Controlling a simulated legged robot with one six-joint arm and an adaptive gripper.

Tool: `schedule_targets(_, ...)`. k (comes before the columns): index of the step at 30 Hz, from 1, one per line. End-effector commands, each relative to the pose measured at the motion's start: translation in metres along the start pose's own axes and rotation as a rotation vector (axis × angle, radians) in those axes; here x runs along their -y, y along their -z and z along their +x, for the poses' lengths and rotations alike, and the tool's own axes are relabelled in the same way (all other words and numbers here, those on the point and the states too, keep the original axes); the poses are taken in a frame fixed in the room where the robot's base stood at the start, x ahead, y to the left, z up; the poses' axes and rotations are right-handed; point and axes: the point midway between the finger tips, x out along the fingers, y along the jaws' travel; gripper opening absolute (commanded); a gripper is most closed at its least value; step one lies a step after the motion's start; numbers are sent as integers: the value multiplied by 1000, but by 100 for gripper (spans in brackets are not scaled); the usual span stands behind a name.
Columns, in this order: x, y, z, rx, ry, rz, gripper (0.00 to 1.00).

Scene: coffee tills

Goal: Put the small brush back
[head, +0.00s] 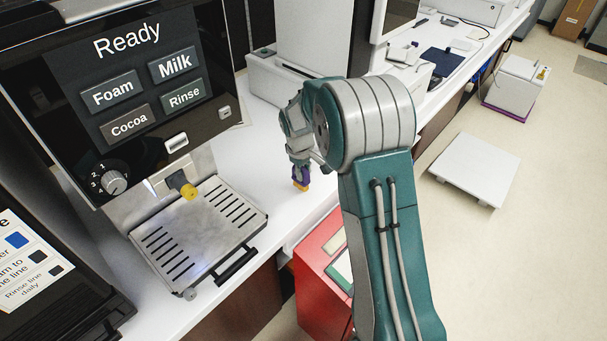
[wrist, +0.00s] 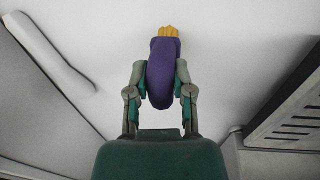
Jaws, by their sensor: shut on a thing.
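The small brush has a purple handle and short yellow bristles. In the wrist view the brush (wrist: 163,75) is between the two fingers of my gripper (wrist: 161,85), with the bristles pointing away from the palm. My gripper is shut on its purple handle. In the head view my gripper (head: 301,171) hangs beside the coffee machine, with the brush (head: 300,178) pointing down over the white counter (head: 262,165). I cannot tell whether the bristles touch the counter. My arm hides part of the counter behind it.
A coffee machine (head: 150,75) with a metal drip tray (head: 199,236) stands at the left. A white box (head: 270,78) stands behind my gripper. A red bin (head: 322,258) is below the counter edge. A white platform (head: 475,168) lies on the open floor at the right.

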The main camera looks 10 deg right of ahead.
Motion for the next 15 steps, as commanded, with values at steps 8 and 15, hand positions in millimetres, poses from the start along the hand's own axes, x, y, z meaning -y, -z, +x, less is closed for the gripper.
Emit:
schedule_targets(8, 2, 0, 12, -2, -1, 0, 0)
schedule_targets(15, 2, 0, 14, -1, 0, 0, 64)
